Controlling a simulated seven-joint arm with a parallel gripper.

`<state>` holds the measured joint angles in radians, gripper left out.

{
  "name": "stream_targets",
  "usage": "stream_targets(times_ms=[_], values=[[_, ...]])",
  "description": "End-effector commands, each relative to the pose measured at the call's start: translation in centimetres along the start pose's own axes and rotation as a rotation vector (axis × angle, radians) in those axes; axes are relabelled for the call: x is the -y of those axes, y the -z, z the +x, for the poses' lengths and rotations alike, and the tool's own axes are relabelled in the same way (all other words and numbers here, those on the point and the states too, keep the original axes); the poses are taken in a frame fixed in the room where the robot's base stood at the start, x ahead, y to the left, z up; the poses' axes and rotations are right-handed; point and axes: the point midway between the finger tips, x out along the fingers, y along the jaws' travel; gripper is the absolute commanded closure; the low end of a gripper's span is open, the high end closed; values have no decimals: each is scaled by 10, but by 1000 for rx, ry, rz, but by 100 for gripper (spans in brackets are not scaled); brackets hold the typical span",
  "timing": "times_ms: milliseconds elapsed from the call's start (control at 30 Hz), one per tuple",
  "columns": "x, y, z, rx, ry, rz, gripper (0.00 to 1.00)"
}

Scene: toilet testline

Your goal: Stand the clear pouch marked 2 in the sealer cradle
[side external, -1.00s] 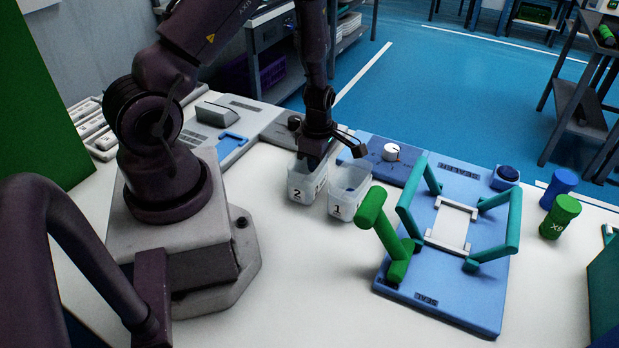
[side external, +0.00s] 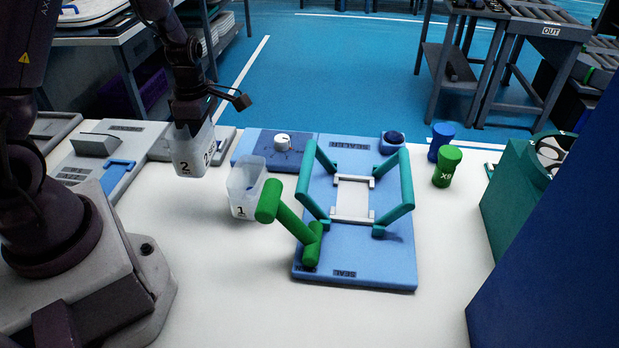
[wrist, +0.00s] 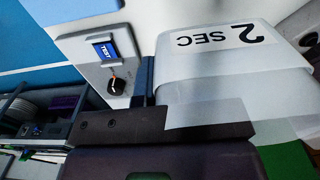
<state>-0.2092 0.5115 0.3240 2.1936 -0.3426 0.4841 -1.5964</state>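The clear pouch marked 2 (side external: 191,152) hangs upright from my gripper (side external: 190,118), above the table and left of the pouch marked 1 (side external: 245,190). My gripper is shut on its upper part; the fingertips are mostly hidden. In the wrist view the pouch (wrist: 215,85) fills the right side, with "2 SEC" on its label, against my dark finger. The sealer (side external: 385,262) is a blue base to the right. Its pale rectangular cradle (side external: 354,216) lies between teal arms (side external: 403,183) and looks empty. A green handle (side external: 290,225) stands at its left front.
The pouch marked 1 stands on the table between my gripper and the sealer. A dial unit (side external: 283,142) sits behind it. Blue (side external: 440,138) and green (side external: 447,168) cylinders stand right of the sealer. A green bin (side external: 515,185) is farther right. The front table is clear.

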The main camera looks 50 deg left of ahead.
Motion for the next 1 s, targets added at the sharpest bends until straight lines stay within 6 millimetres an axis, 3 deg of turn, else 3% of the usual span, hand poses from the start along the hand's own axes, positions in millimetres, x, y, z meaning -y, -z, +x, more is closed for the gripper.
stream_targets(times_ms=[467,767,867,1000], values=[[-3,-4,-75,0,-5,2,100],[-32,-64,-78,-12,-13,3,100],[-40,-93,-79,-13,-17,6,100],[-46,-149,-79,-13,-21,15,100]])
